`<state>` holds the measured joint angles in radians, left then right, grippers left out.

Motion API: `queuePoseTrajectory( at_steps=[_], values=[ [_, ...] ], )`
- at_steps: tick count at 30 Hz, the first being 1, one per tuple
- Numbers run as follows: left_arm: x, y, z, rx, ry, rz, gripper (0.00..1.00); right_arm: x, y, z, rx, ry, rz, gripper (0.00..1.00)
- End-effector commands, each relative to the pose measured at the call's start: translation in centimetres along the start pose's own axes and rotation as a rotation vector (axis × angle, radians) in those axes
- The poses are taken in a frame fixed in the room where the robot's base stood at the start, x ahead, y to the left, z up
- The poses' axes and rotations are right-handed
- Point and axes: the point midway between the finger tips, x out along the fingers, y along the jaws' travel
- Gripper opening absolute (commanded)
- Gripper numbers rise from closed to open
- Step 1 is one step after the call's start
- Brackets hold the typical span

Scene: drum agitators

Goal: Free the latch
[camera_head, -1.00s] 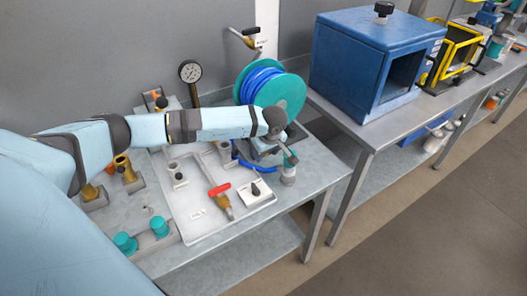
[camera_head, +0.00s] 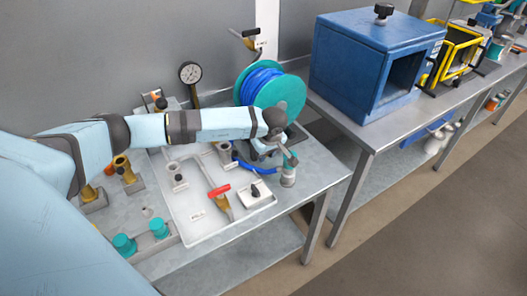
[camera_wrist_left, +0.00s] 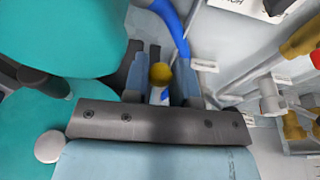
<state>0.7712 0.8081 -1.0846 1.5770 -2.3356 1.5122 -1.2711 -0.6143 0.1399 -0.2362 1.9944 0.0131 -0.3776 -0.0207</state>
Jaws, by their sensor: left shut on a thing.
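My left gripper (camera_wrist_left: 163,68) is over the bench beside the hose reel. In the left wrist view its two fingers are closed around a small yellow-topped part (camera_wrist_left: 160,75); what that part belongs to cannot be told. In the head view my left gripper (camera_head: 264,148) is largely hidden by its own wrist. A white block with a black lever (camera_head: 256,194) sits at the tray's right corner, possibly the latch. In the left wrist view a partly cut-off label (camera_wrist_left: 226,4) near a black lever (camera_wrist_left: 280,5) seems to end in "TCH". My right gripper is not in view.
A teal reel with blue hose (camera_head: 270,85) stands close behind the gripper. The white tray (camera_head: 205,232) holds a red-handled tool (camera_head: 219,193) and small fittings. A grey cylinder (camera_head: 288,176) stands at the bench's right edge. A gauge (camera_head: 190,73) rises behind.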

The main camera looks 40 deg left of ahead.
Motion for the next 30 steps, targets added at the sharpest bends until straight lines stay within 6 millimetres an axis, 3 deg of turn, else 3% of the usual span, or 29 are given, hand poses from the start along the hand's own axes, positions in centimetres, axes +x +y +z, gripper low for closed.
queuePoseTrajectory(
  at_steps=[16, 30],
  values=[
    [-2.9, 0.1, -0.1, -0.001, 0.002, 0.002, 0.08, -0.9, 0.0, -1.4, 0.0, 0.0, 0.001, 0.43],
    [-3.3, 0.1, -0.2, -0.001, 0.002, 0.002, 0.08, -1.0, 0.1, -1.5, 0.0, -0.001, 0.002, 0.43]
  ],
)
